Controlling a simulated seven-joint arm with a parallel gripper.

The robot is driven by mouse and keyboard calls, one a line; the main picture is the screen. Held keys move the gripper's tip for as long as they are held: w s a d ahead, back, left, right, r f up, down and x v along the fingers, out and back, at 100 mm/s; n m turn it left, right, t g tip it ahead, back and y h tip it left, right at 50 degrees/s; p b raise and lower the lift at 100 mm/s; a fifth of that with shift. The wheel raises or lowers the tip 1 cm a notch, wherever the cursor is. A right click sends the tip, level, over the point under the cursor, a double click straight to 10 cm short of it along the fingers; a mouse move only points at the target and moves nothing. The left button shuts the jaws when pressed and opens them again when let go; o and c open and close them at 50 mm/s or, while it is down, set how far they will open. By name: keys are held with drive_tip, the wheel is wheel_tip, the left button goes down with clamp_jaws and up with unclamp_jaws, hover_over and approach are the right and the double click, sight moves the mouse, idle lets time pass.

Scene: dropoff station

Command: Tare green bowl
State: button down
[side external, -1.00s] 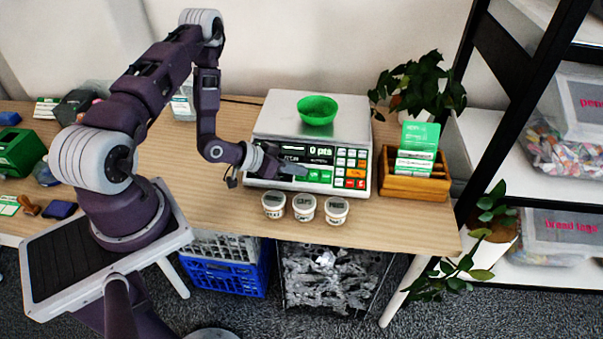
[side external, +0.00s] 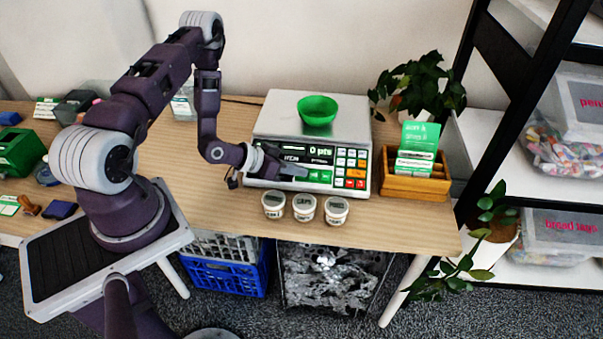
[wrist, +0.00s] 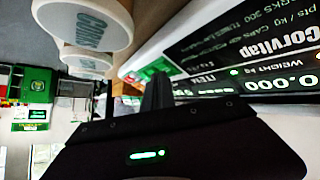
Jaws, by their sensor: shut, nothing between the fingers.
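The green bowl (side external: 318,110) sits upright on the metal pan (side external: 276,118) of the counter scale (side external: 279,182). The scale's display reads "0 pts" in the side view, and its front panel shows "0.000" under a weight label in the wrist view (wrist: 285,82). My gripper (side external: 303,171) is shut and empty, with its fingertips low at the scale's front panel, by the green keys left of the keypad (side external: 351,167). In the wrist view my shut fingers (wrist: 158,85) point toward a green key (wrist: 152,70). I cannot tell whether they touch it.
Several lidded tubs (side external: 304,206) stand in front of the scale, close below my gripper. A wooden box with cards (side external: 413,187) and a potted plant (side external: 420,85) stand to its right. The tabletop (side external: 225,205) left of the tubs is clear.

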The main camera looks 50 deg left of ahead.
drive_tip(key=shift+s+d+r, duration=0.2)
drive_tip(key=shift+s+r, duration=0.05)
drive_tip(key=shift+r, duration=0.4)
drive_tip(key=shift+r, duration=0.1)
drive_tip(key=shift+s+d+r, duration=0.25)
drive_tip(key=shift+r, duration=0.5)
drive_tip(key=shift+s+d+r, duration=0.2)
drive_tip(key=shift+d+r, duration=0.05)
drive_tip(key=shift+r, duration=0.45)
drive_tip(key=shift+s+d+r, duration=0.25)
drive_tip(key=shift+r, duration=0.5)
